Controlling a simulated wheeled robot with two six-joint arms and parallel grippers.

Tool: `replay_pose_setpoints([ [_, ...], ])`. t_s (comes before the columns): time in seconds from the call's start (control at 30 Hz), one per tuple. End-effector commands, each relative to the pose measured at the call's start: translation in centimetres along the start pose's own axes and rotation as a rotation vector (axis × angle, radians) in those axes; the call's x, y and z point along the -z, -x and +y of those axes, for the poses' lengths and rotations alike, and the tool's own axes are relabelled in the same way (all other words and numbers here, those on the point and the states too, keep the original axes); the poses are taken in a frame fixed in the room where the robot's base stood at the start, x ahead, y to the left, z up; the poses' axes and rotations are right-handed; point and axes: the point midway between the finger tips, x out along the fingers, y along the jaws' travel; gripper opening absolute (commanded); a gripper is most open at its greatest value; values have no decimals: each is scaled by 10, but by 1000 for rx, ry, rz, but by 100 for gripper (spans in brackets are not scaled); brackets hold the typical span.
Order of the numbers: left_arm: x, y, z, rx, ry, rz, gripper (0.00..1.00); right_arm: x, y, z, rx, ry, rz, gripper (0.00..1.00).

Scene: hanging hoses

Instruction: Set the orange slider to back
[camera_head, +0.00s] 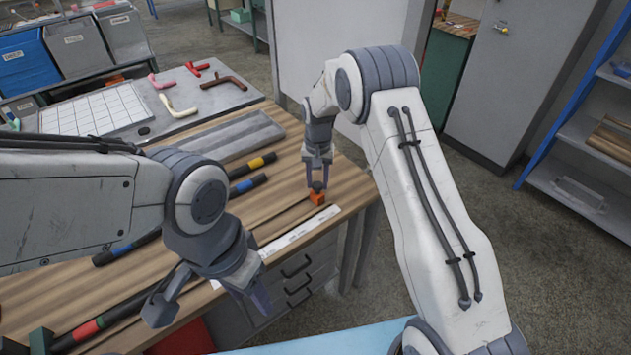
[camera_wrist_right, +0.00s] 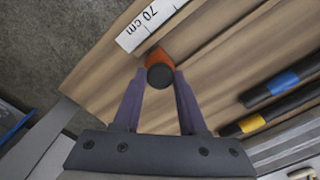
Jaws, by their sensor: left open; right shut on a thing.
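The orange slider (camera_head: 317,198) with a dark round knob sits near the right end of the wooden bench, beside the end of a white ruler (camera_head: 300,231). My right gripper (camera_head: 318,183) points down and is shut on the slider's knob. The right wrist view shows the orange slider (camera_wrist_right: 157,57) and the dark knob (camera_wrist_right: 160,76) between the fingertips (camera_wrist_right: 159,80). The ruler's end (camera_wrist_right: 150,22) reads 70 cm. My left gripper (camera_head: 212,302) is open and empty above the bench's front edge. I see no label marking back.
Dark bars with yellow (camera_head: 257,163) and blue (camera_head: 247,184) bands lie left of the slider. A grey tray (camera_head: 225,137), a white grid sheet (camera_head: 95,110) and several coloured hose pieces lie behind. The bench's right end drops to the floor.

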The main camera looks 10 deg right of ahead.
Motion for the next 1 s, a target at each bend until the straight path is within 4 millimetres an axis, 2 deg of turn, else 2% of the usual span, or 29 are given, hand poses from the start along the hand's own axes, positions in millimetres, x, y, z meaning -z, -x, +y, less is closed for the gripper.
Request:
replay_pose_setpoints([
  [0.07,0,0,0,0,0,0,50,6,2,4,0,-2,15,0],
  [0.1,0,0,0,0,0,0,50,6,2,4,0,-3,16,45],
  [0.17,0,0,0,0,0,0,50,6,2,4,-1,-3,15,68],
  [0.2,0,0,0,0,0,0,50,5,2,4,-1,-3,14,71],
  [0.57,0,-1,0,0,0,0,50,3,5,0,0,0,10,71],
  [0.67,0,-4,0,0,0,0,50,4,18,0,1,0,13,71],
  [1.0,-1,-13,-1,0,0,0,50,4,83,1,1,-1,15,71],
])
